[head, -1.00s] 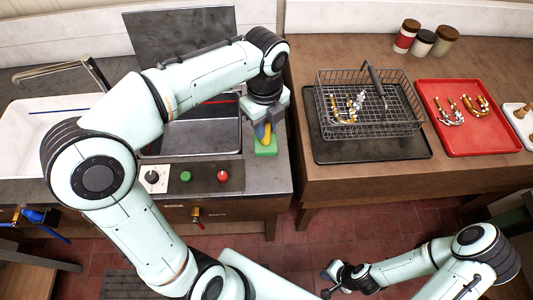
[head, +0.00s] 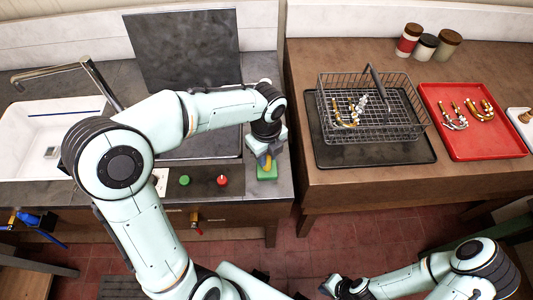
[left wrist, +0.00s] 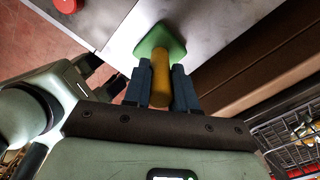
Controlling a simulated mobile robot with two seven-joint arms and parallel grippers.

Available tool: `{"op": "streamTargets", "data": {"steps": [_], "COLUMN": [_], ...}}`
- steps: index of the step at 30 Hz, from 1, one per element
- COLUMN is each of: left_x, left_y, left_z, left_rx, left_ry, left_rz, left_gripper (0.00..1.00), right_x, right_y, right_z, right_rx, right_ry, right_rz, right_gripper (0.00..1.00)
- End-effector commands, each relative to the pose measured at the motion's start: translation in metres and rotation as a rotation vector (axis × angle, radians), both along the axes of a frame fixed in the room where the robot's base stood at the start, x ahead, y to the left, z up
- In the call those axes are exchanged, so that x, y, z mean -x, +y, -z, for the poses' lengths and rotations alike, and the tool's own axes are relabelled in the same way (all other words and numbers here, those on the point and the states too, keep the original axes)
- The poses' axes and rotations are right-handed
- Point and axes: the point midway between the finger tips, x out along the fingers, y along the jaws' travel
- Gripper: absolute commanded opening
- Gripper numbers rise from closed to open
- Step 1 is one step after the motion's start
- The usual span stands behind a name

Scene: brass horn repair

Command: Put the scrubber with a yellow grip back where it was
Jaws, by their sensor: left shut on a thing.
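The scrubber has a yellow grip (left wrist: 160,78) and a green pad (head: 267,174). My left gripper (head: 265,158) is shut on the yellow grip, with the pad pointing down. In the left wrist view the two dark fingers (left wrist: 161,88) lie on either side of the grip, and the green pad (left wrist: 158,42) shows beyond them. The pad is at the right end of the grey metal counter (head: 276,199), close over it or touching it; I cannot tell which. My right gripper (head: 333,285) is low in the head view, away from the counters, and its jaws are unclear.
A control panel with a green button (head: 184,180) and a red button (head: 222,180) is left of the scrubber. Across a gap, the brown table (head: 330,180) holds a wire basket (head: 405,135) on a black tray (head: 330,157) and a red tray (head: 490,150). A white sink (head: 30,160) is far left.

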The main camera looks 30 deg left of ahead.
Motion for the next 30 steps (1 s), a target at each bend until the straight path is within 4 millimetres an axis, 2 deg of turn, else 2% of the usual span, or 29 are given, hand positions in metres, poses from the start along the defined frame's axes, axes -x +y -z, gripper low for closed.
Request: {"op": "streamTargets", "data": {"steps": [5, 6, 8, 16, 20, 23, 30], "left_x": [0.000, 0.000, 0.000, 0.000, -0.001, -0.001, -0.002], "left_y": [0.000, 0.000, 0.000, 0.000, 0.000, 0.000, 0.000], "left_z": [0.004, 0.004, 0.003, 0.002, -0.006, -0.022, -0.076], "left_rx": [0.000, 0.000, 0.000, 0.000, -0.001, -0.001, 0.000], "left_ry": [0.001, 0.000, 0.000, 0.000, -0.004, -0.006, -0.007], "left_rz": [0.000, 0.000, 0.000, 0.000, 0.000, -0.001, -0.001], "left_gripper": [0.00, 0.36, 0.51, 0.51, 0.51, 0.51, 0.51], "right_x": [0.002, 0.002, 0.002, 0.001, -0.002, -0.004, -0.014], "right_y": [0.000, 0.000, 0.000, 0.000, 0.000, 0.000, 0.000], "right_z": [0.003, 0.002, 0.002, 0.002, -0.002, -0.005, -0.015], "right_rx": [0.000, 0.000, 0.000, 0.000, 0.000, 0.000, 0.000], "right_ry": [0.002, 0.002, 0.002, 0.001, -0.002, -0.005, -0.016], "right_rz": [0.000, 0.000, 0.000, 0.001, 0.000, -0.001, 0.000], "right_gripper": [0.00, 0.00, 0.00, 0.00, 0.00, 0.00, 0.00]}}
